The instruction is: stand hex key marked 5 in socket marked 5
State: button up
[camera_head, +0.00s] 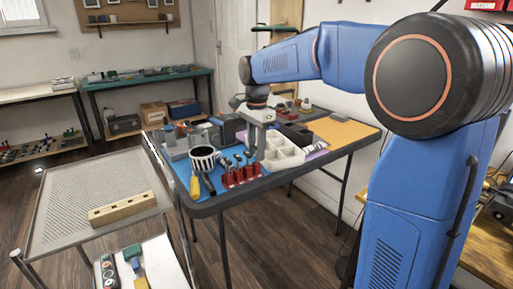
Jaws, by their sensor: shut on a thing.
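My gripper (259,154) points down over the dark-edged table, just right of a red rack (240,177). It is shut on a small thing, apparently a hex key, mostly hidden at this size. Several dark-topped tools stand in the red rack; they look like hex keys, but no marks are readable. A wooden block (122,209) with dark holes in its top lies on the perforated cart (95,185) at the left, apart from my gripper. I cannot tell which holder has the socket marked 5.
On the table (312,172), a striped cup (203,158) and yellow-handled tool (195,187) stand left of the rack. A white compartment tray (284,152) is close right of my gripper. Grey boxes crowd the back left.

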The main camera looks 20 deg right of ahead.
jog(key=shift+f, duration=0.5)
dwell(0.5)
jog(key=o, duration=1.3)
jog(key=shift+r, duration=0.1)
jog(key=shift+r, duration=3.4)
jog(key=shift+s, duration=0.1)
